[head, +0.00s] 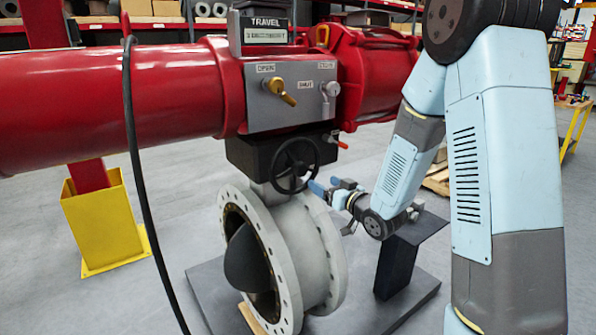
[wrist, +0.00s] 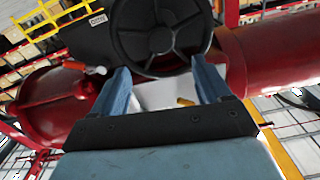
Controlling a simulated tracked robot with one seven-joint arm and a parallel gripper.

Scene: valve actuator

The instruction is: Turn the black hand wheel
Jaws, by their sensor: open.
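The black hand wheel (head: 296,166) is mounted on the front of a dark gearbox (head: 250,157) above a pale grey butterfly valve (head: 310,250). In the wrist view the wheel (wrist: 160,35) fills the top middle, its spokes and hub facing me. My gripper (head: 326,184) has blue fingers and is just right of the wheel's lower right rim in the head view. In the wrist view the fingers (wrist: 160,68) are spread apart, with the lower part of the wheel between or just beyond their tips. Nothing is held. I cannot tell whether the fingers touch the rim.
A large red actuator cylinder (head: 110,100) runs across above the valve. A grey panel (head: 290,97) carries a brass lever (head: 280,91) and a silver one. A black hose (head: 133,170) hangs at the left. A dark stand (head: 396,265) is below my arm.

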